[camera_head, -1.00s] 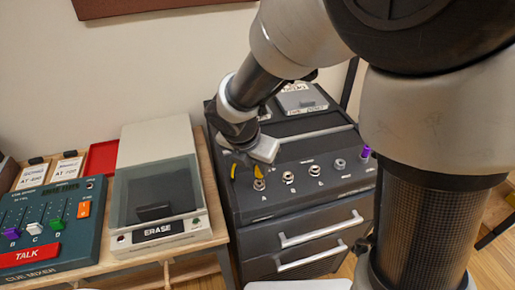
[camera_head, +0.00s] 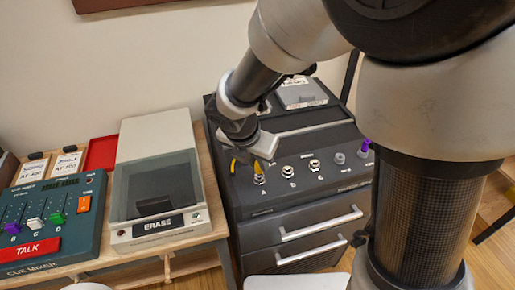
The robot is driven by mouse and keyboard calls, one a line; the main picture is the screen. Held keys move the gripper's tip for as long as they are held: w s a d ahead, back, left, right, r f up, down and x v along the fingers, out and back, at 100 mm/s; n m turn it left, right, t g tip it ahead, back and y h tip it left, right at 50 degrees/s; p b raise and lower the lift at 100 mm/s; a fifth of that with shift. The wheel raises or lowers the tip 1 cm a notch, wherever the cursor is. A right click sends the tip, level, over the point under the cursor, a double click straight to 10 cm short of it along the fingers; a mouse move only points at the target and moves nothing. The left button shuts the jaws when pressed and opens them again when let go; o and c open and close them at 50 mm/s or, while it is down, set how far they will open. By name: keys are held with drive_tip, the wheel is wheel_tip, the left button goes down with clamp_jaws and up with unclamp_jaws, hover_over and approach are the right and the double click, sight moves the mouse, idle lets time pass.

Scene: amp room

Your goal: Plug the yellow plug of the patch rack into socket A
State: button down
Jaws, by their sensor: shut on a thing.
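The patch rack (camera_head: 310,211) is a dark cabinet with a row of sockets on its sloped top panel. Socket A (camera_head: 260,180) is the leftmost silver socket. My gripper (camera_head: 258,163) is shut on the yellow plug (camera_head: 257,168), right above socket A. The plug's tip is at the socket, but I cannot tell how deep it sits. A yellow cable loop shows left of the gripper. Sockets B (camera_head: 288,171) and C (camera_head: 314,165) are bare.
A purple plug (camera_head: 365,146) stands at the panel's right end, near a grey knob (camera_head: 339,158). The ERASE box (camera_head: 155,185) and the cue mixer (camera_head: 50,220) stand on a wooden table at left. Two drawer handles (camera_head: 320,223) stick out of the rack's front.

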drive_tip(key=shift+f+b, duration=0.5)
drive_tip(key=shift+f, duration=0.25)
drive_tip(key=c, duration=1.6)
unclamp_jaws()
drive_tip(key=p+v, duration=0.5)
drive_tip(key=v, duration=1.2)
drive_tip(key=shift+s+r, duration=0.2)
